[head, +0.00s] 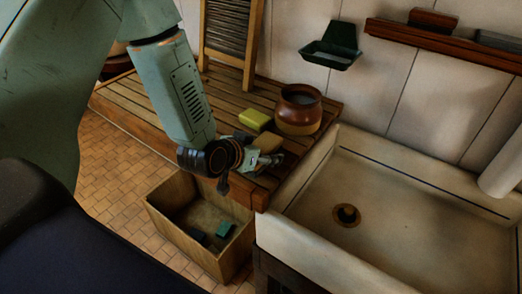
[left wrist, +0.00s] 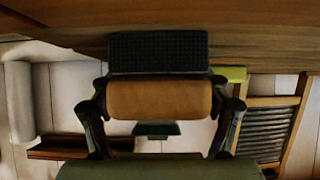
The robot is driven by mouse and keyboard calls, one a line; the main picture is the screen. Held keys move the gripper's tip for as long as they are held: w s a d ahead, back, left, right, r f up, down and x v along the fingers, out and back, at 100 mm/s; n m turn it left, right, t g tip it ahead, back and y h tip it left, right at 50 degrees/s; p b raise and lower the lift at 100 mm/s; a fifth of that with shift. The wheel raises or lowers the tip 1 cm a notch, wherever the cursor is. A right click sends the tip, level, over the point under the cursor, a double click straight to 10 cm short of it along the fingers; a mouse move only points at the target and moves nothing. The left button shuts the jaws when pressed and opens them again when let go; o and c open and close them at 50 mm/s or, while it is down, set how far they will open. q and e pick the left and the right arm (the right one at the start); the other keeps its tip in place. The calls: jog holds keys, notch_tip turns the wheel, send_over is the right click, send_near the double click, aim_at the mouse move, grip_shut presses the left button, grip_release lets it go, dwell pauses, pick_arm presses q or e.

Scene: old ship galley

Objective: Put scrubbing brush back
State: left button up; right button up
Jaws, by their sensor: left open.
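The scrubbing brush (left wrist: 160,99), a tan wooden block with a dark bristle pad (left wrist: 158,53), lies between the fingers of my left gripper (left wrist: 162,98) in the left wrist view. That view is upside down, so the bristles face the counter. In the head view my left gripper (head: 262,158) is over the counter's front edge by the sink, and a bit of the tan brush (head: 268,143) shows there. The fingers are open, one on each side of the brush; contact is unclear. My right gripper is not in view.
The slatted counter (head: 150,100) holds yellow soap (head: 254,120), a brown pot (head: 298,110) and a washboard (head: 228,35). A green dish (head: 331,57) and a shelf (head: 445,45) are on the wall. A crate (head: 170,225) stands below; the sink (head: 400,215) is empty.

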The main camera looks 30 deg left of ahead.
pick_arm(q)
jog(key=shift+s+r, duration=0.1)
jog(key=shift+r, duration=0.1)
jog(key=p+v, duration=0.1)
jog(key=v, duration=0.4)
jog(key=shift+s+r, duration=0.2)
jog(key=shift+r, duration=0.05)
jog(key=p+v, duration=0.2)
jog(key=v, duration=0.2)
jog(key=shift+s+r+p, duration=0.2)
jog(key=shift+s+p, duration=0.15)
jog(key=shift+s+r+p, duration=0.3)
jog(key=shift+s+p, duration=0.05)
jog(key=shift+p, duration=0.2)
jog(key=shift+s+a+r, duration=0.1)
jog(key=shift+s+a, duration=0.05)
jog(key=shift+s, duration=0.2)
jog(key=s+d+f+n+g+y, duration=0.1)
jog(key=s+d+f+g, duration=0.1)
jog(key=s+f+g, duration=0.3)
jog(key=s+d+f+n+g, duration=0.1)
jog(key=s+f+g, duration=0.4)
jog(key=s+f, duration=0.9)
jog(key=s+d, duration=0.1)
jog(key=s, duration=0.4)
jog(key=shift+g+y, duration=0.4)
jog(key=shift+w+f, duration=0.1)
